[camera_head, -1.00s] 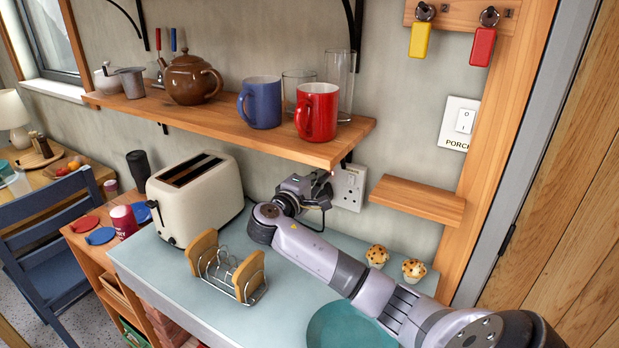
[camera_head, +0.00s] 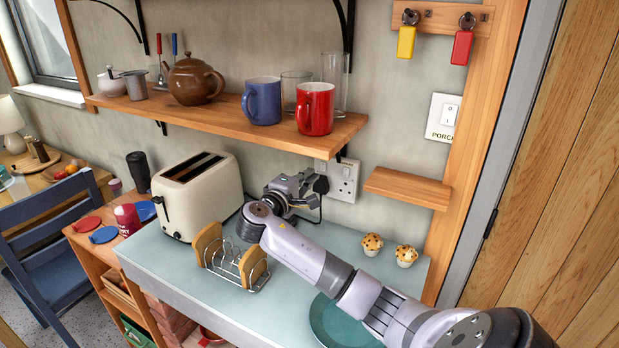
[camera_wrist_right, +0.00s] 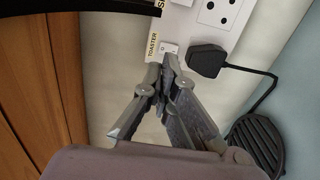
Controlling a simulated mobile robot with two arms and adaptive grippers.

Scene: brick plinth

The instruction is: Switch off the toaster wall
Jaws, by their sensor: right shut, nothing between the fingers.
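The white wall socket plate (camera_head: 348,180) is on the wall below the shelf, with a black plug (camera_head: 320,184) in it. In the right wrist view the plate (camera_wrist_right: 213,32) carries a small white switch (camera_wrist_right: 168,47) labelled TOASTER, beside the black plug (camera_wrist_right: 207,60). My right gripper (camera_head: 309,180) is shut and empty at the plate's left side. In the wrist view its fingertips (camera_wrist_right: 167,66) are just below the switch and cover its lower edge; I cannot tell whether they touch it. The cream toaster (camera_head: 198,198) stands left of the gripper. My left gripper is out of view.
A wooden shelf (camera_head: 215,124) with mugs, glasses and a teapot overhangs the gripper. Two muffins (camera_head: 389,249) and a teal plate (camera_head: 335,325) are nearby. A small ledge (camera_head: 408,187) juts out at right.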

